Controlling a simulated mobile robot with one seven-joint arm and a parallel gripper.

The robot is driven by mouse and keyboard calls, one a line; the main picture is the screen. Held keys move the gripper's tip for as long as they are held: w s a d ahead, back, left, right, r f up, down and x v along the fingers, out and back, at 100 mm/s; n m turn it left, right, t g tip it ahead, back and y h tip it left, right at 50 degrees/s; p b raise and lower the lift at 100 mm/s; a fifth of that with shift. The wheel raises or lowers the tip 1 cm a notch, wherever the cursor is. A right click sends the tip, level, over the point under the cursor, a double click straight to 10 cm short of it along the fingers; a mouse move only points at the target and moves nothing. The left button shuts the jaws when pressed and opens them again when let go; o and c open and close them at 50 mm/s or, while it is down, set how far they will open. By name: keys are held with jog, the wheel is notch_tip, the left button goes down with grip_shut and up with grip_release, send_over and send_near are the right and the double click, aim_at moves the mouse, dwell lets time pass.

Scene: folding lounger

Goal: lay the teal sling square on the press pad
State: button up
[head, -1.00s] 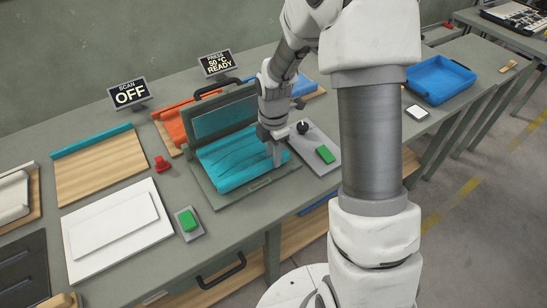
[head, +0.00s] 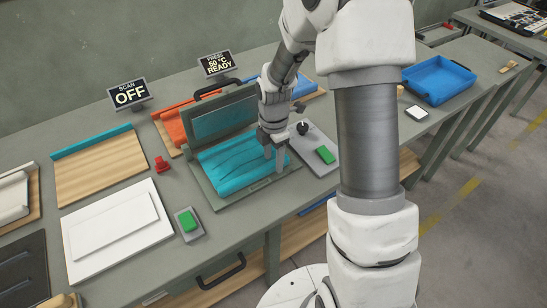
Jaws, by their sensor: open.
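The teal sling (head: 232,168) lies on the press pad (head: 203,193) of the open press, with wrinkle lines across it. Its outline looks slightly skewed against the pad, and some grey pad shows around it. The press lid (head: 218,120) stands raised behind it, with a dark handle on top. My gripper (head: 274,165) is open, fingers pointing down, at the sling's right edge. I cannot tell whether a finger touches the cloth. My gripper hides part of that edge.
Right of the press is a control plate with a black knob (head: 302,128) and a green button (head: 325,155). A blue tray (head: 439,80) is far right.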

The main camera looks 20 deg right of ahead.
notch_tip(320, 180, up, 12)
jog(key=f+p, duration=0.1)
jog(key=s+r+m+t, duration=0.5)
jog(key=s+r+m, duration=1.1)
jog(key=s+m, duration=0.4)
jog(key=shift+s+m+t, duration=0.2)
jog(key=shift+m+t, duration=0.1)
jog(key=shift+m, duration=0.5)
jog(key=shift+r, duration=0.1)
